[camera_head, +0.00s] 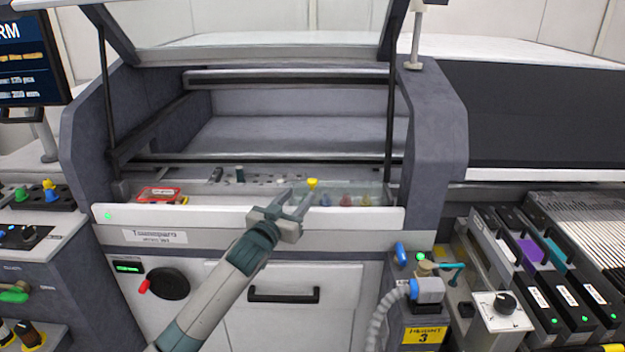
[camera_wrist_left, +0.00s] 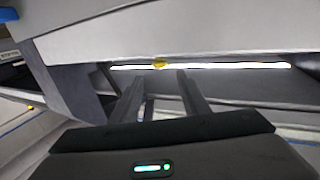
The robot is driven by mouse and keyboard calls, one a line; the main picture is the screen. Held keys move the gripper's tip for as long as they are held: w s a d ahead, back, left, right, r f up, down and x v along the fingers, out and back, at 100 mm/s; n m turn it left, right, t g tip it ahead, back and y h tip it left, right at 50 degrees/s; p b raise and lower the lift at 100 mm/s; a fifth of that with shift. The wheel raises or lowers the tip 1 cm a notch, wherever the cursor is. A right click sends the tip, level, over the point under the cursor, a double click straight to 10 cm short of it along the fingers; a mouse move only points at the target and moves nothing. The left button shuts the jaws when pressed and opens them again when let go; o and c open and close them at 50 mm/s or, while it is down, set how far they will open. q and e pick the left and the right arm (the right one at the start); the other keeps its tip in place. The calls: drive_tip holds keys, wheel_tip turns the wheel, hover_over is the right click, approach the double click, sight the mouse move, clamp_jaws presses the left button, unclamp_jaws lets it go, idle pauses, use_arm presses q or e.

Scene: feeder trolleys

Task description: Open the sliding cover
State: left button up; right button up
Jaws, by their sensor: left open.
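The sliding cover (camera_head: 377,188) appears to be a clear panel inside the open machine, over several small coloured pieces. A yellow knob (camera_head: 312,184) stands at its left part. My left gripper (camera_head: 304,192) reaches over the white front ledge with its fingers open, just short of the knob. In the left wrist view the knob (camera_wrist_left: 160,64) shows ahead of the gap between the open fingertips (camera_wrist_left: 160,76), apparently not gripped. Whether either finger touches it I cannot tell. My right gripper is not in view.
The machine's raised hood (camera_head: 260,54) is held up by dark struts at both sides. The white front ledge (camera_head: 180,215) runs below my left gripper. A red tray (camera_head: 158,194) lies to the left. Feeder units (camera_head: 530,250) stand at the right.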

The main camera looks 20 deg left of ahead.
sight(310, 182)
use_arm(q)
drive_tip(key=w, duration=0.4)
drive_tip(key=shift+w+d, duration=0.15)
drive_tip(key=shift+d, duration=0.1)
drive_tip(key=w, duration=0.3)
drive_tip(key=w+p, duration=0.1)
drive_tip(key=shift+w+d, duration=0.15)
drive_tip(key=shift+d, duration=0.1)
drive_tip(key=shift+w+d, duration=0.1)
drive_tip(key=shift+w, duration=0.8)
clamp_jaws()
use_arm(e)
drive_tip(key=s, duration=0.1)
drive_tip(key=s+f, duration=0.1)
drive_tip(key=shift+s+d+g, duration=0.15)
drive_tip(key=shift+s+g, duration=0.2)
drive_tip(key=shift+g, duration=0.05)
